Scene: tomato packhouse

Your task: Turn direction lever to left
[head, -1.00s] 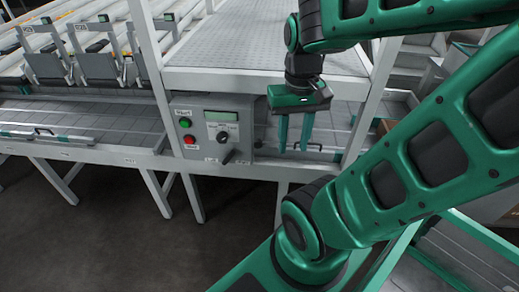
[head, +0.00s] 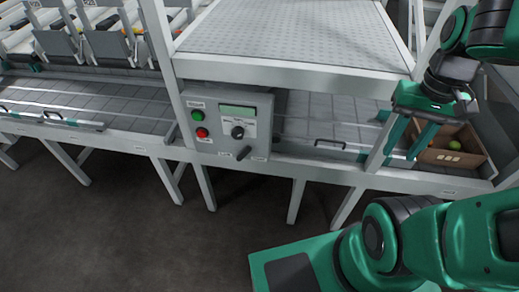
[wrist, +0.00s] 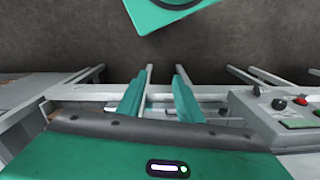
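The grey control box (head: 218,96) is on the front of the line, left of centre in the head view. Its direction lever (head: 243,153) is a short black handle at the bottom, tilted with its upper end to the right, between two small labels. The lever also shows at the right of the wrist view (wrist: 256,91). My gripper (head: 398,157) is open and empty, well to the right of the box and apart from it. In the wrist view its two green fingers (wrist: 160,75) stand apart with nothing between them.
Above the lever are a black knob (head: 237,132), a green button (head: 197,116), a red button (head: 202,132) and a display (head: 238,111). A cardboard box (head: 481,169) with fruit stands right of my gripper. A white post (head: 386,150) is close to my fingers. Open floor lies in front.

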